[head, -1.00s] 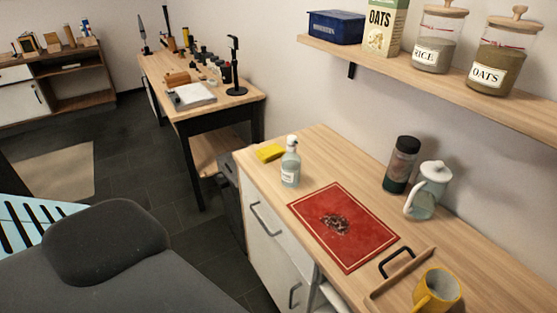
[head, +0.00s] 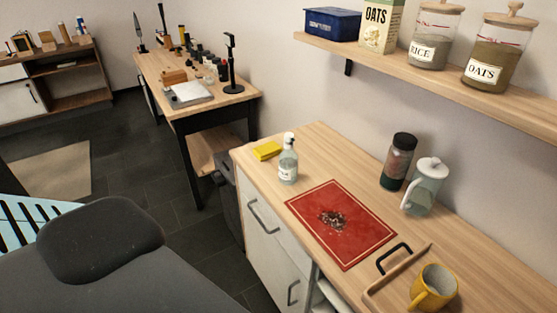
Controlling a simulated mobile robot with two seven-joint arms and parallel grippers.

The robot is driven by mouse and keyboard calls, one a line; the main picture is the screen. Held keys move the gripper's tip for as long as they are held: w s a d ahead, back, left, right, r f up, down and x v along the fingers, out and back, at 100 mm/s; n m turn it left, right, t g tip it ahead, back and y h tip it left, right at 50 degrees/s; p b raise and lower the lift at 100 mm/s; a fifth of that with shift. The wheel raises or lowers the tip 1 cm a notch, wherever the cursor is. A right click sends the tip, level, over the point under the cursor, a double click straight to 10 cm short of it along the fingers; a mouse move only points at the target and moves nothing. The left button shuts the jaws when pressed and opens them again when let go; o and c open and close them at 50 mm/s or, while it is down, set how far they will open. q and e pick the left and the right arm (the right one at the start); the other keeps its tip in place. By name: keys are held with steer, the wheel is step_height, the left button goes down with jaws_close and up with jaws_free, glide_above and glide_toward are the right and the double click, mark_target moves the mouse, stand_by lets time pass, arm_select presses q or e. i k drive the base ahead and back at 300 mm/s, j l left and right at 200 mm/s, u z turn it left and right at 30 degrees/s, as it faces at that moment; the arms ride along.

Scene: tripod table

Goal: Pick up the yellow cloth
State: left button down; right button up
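The yellow cloth (head: 267,150) lies folded on the far left end of the wooden counter (head: 315,147), near its left edge. A clear bottle (head: 288,165) with a white top stands just right of it and in front. Neither of my grippers is in view, so I cannot see whether they are open or shut.
A red mat (head: 340,245) with a dark crumbly pile (head: 333,219) lies mid-counter. A dark jar (head: 398,162), a glass jug (head: 425,187), a yellow mug (head: 433,288) and a wooden tray (head: 380,299) with a black handle stand right. A shelf (head: 460,85) overhangs the counter.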

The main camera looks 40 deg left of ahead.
mark_target(267, 151)
steer(key=j+z, duration=0.2)
steer(key=j, duration=0.55)
steer(key=j+z, duration=0.2)
steer(key=j, duration=0.6)
steer(key=k+j+z, duration=0.2)
steer(key=j, duration=0.5)
